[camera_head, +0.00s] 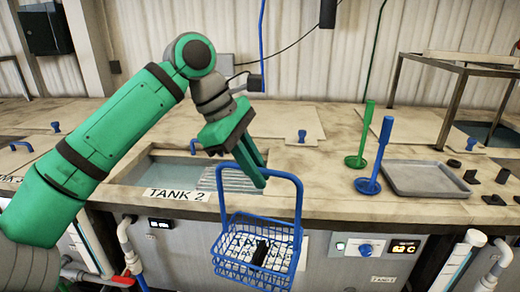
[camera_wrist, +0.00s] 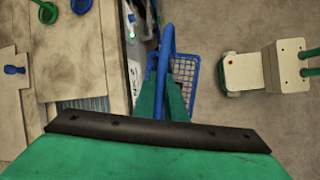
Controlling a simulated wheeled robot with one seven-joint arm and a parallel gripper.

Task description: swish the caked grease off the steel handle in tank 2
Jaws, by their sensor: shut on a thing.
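My gripper (camera_head: 258,178) is shut on the handle of a blue wire basket (camera_head: 258,258). The basket hangs in front of the counter's front edge, outside the tank. A dark part (camera_head: 260,252), which may be the steel handle, lies in the basket; grease on it is too small to make out. Tank 2 (camera_head: 175,168), labelled on its front rim, holds bluish liquid and stands partly uncovered behind and left of the basket. In the wrist view the gripper (camera_wrist: 163,112) holds the basket handle, with the blue basket (camera_wrist: 184,75) partly hidden below.
A lid with a blue knob (camera_head: 302,136) lies right of tank 2's opening. A green stand (camera_head: 362,140), a blue stand (camera_head: 378,155), a grey tray (camera_head: 425,179) and several dark parts (camera_head: 494,199) sit on the counter at right. A white cart-like object (camera_wrist: 250,70) stands on the floor.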

